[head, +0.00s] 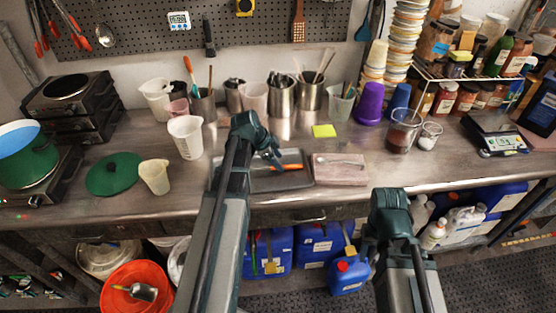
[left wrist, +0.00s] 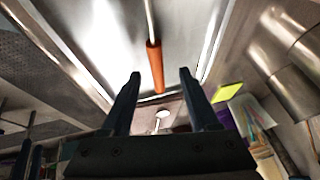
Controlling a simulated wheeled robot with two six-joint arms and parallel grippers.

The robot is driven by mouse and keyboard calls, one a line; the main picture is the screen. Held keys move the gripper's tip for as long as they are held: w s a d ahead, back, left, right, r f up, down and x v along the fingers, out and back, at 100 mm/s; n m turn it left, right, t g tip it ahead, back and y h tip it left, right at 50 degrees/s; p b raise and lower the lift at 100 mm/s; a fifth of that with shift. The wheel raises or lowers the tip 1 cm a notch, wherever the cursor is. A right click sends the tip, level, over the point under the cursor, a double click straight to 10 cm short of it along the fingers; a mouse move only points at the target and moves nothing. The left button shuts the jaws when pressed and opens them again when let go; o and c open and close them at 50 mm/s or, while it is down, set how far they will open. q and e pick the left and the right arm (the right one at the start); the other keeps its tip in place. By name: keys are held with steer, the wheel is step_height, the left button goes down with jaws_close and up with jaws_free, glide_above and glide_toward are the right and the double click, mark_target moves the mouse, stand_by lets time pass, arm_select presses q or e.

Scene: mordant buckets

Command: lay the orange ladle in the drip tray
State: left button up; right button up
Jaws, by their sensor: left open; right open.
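The orange ladle (head: 286,167) shows its orange handle over the grey drip tray (head: 298,181) and appears to lie in it; my arm hides part of both. In the left wrist view the orange handle (left wrist: 155,68) and its thin metal shaft run along the shiny tray floor (left wrist: 105,45). My left gripper (head: 277,160) is open over the tray. In the left wrist view its fingers (left wrist: 160,74) stand apart on either side of the handle's end, not touching it. My right gripper (head: 370,240) is open and empty in front of the counter, below its top.
A pinkish slab (head: 340,172) with a metal utensil on it stands right of the tray. A yellow note (head: 324,131), steel pots (head: 281,98) and a purple cup (head: 370,100) stand behind. A white jug (head: 186,137) is to the left. The front counter strip right of the slab is clear.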

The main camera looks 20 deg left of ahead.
arm_select(q)
steer(key=p+v, duration=1.2)
steer(key=v, duration=0.1)
steer(key=shift+r, duration=0.3)
steer(key=shift+s+a, duration=0.1)
steer(key=shift+s, duration=0.05)
steer(key=s+d+f+n+g+y+b, duration=0.1)
steer(key=s+d, duration=0.3)
steer(key=d, duration=0.5)
steer(key=s+d+f+n+g+y+b, duration=0.1)
steer(key=s+d+f+n+g+y, duration=0.1)
steer(key=d, duration=0.8)
steer(key=s+d+f+n+g+y+b, duration=0.1)
steer(key=s+d+f+n+b, duration=0.1)
steer(key=s+d+n, duration=0.3)
steer(key=s+d+f, duration=0.1)
steer(key=s+d, duration=0.2)
steer(key=d, duration=0.1)
steer(key=shift+s+d+f+g+y, duration=0.2)
steer(key=shift+d+f+g+y, duration=0.1)
steer(key=shift+g, duration=0.1)
steer(key=shift+c, duration=0.3)
